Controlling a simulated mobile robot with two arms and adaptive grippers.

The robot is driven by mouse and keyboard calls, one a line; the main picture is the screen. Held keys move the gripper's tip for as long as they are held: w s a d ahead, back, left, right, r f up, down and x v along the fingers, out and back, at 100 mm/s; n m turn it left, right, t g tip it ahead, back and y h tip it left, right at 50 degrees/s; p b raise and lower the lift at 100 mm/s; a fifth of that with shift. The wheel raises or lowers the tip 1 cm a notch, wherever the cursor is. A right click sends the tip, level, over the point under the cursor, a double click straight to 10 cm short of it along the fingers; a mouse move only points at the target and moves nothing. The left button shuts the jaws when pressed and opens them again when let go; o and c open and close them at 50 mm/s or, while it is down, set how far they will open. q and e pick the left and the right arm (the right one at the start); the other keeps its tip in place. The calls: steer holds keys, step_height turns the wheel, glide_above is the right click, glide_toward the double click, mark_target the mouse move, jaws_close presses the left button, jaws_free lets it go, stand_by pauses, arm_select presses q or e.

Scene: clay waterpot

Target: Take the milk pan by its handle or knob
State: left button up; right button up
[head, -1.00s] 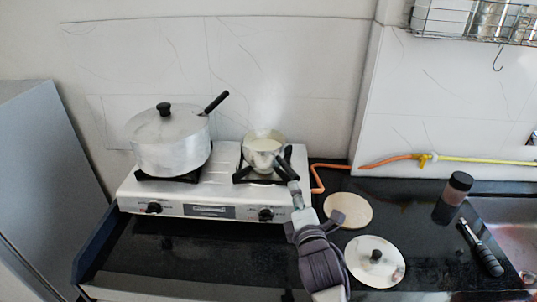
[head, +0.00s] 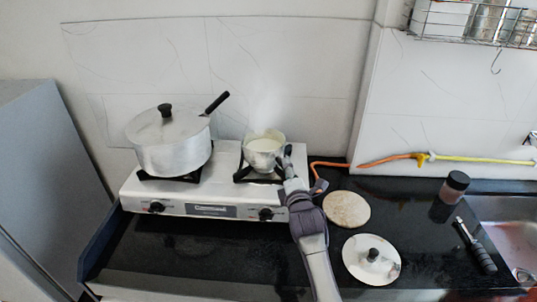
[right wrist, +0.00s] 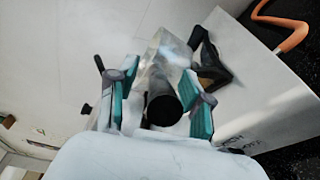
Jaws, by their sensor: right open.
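The milk pan (head: 263,146), a small metal pan with pale milk in it, sits on the right burner of the stove. My right gripper (head: 286,160) is at the pan's right front side. In the right wrist view the pan (right wrist: 168,62) lies ahead, and its dark handle (right wrist: 163,108) points toward the camera. The handle's end is between the teal pads of my right gripper (right wrist: 162,98), which is open, with a gap visible on the right side. In the head view the gripper hides most of the handle. My left gripper is not in view.
A large lidded pot (head: 172,148) stands on the left burner of the white stove (head: 232,196). A round board (head: 346,209), a lid with a black knob (head: 373,270), a dark-capped jar (head: 456,187) and a peeler-like tool (head: 477,248) lie to the right. An orange hose (head: 385,158) runs behind.

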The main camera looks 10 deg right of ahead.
steer(key=shift+s, duration=0.15)
steer(key=shift+c, duration=0.3)
jaws_close()
steer(key=shift+r, duration=0.15)
